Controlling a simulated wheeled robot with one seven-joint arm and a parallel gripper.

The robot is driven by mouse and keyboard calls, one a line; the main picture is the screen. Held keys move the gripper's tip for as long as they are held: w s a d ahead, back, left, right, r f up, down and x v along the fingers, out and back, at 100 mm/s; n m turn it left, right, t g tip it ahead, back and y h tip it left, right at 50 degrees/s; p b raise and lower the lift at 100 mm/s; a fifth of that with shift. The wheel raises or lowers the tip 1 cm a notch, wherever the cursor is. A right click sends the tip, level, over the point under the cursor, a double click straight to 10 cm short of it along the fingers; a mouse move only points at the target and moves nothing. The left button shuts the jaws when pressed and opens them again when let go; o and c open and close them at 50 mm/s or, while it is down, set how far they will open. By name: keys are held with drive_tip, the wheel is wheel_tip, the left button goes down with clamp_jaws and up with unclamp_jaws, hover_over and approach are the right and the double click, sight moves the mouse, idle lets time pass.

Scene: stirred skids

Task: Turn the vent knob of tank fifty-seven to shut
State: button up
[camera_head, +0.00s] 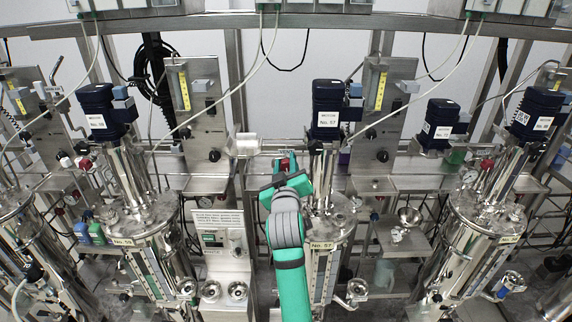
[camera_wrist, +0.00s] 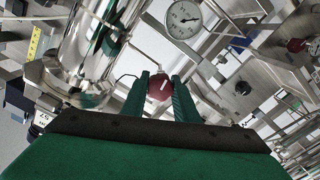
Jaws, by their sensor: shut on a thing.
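Tank fifty-seven (camera_head: 328,232) stands at the middle of the head view, with a yellow number label low on its lid rim and a dark blue motor (camera_head: 327,103) above. The vent knob (camera_wrist: 160,88) is a round dark red knob with a white line on its face. In the wrist view it sits between the two green fingers of my gripper (camera_wrist: 160,80), which is shut on it. In the head view my gripper (camera_head: 285,167) reaches up beside the tank's left side, and a bit of red shows at its tips. The knob's rear is hidden.
A round pressure gauge (camera_wrist: 183,20) is just beyond the fingers in the wrist view. Shiny pipework crowds the left of that view. Tank fifty-nine (camera_head: 150,245) stands to the left and another tank (camera_head: 480,235) to the right.

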drive_tip(key=shift+a+m, duration=0.1)
drive_tip(key=shift+m, duration=1)
drive_tip(key=o, duration=1.1)
drive_tip(key=shift+s, duration=0.1)
drive_tip(key=s, duration=1)
drive_tip(key=shift+s, duration=0.25)
drive_tip(key=shift+d, duration=0.2)
